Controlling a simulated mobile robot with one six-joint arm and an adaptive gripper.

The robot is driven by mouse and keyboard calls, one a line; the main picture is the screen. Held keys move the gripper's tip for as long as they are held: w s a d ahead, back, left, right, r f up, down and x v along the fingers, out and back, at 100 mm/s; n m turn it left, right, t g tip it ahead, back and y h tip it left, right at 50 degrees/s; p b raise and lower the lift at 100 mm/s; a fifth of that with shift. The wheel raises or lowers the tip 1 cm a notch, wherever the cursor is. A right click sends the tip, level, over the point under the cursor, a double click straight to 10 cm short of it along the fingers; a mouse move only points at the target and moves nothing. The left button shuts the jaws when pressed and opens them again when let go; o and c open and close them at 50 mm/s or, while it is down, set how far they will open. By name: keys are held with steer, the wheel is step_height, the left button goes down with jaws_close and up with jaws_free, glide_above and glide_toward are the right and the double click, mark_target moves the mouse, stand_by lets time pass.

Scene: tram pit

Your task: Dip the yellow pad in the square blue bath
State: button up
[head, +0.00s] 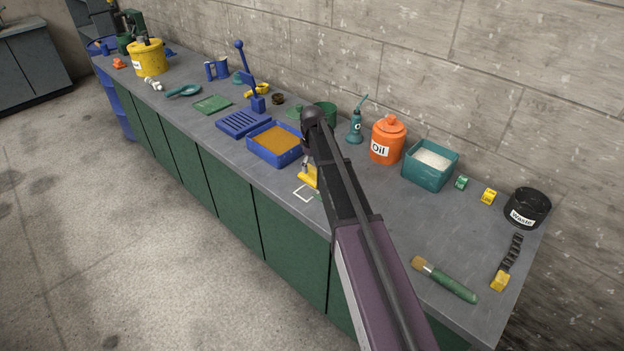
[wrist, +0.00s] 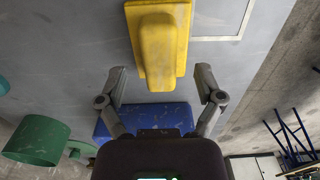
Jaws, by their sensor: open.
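The yellow pad (head: 309,177) stands on the bench just in front of the blue bath, partly hidden by my arm in the head view. In the wrist view the yellow pad (wrist: 160,45) is at the top centre, with its raised grip facing the camera. My gripper (wrist: 160,74) is open, with one finger on each side of the pad's near end and a gap at both sides. The square blue bath (head: 262,154) holds brown liquid. In the wrist view a blue part of the bath (wrist: 170,112) shows behind my fingers.
A white square outline (head: 303,193) is marked on the bench beside the pad. A blue slotted rack (head: 243,123) and lever stand (head: 257,104) are left of the bath. An orange oil can (head: 388,142) and teal tub (head: 429,174) stand to the right. The bench front is fairly clear.

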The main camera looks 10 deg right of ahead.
mark_target(313, 169)
steer(key=shift+f+b, duration=1.2)
steer(key=shift+f, duration=0.3)
steer(key=shift+c, duration=0.2)
jaws_close()
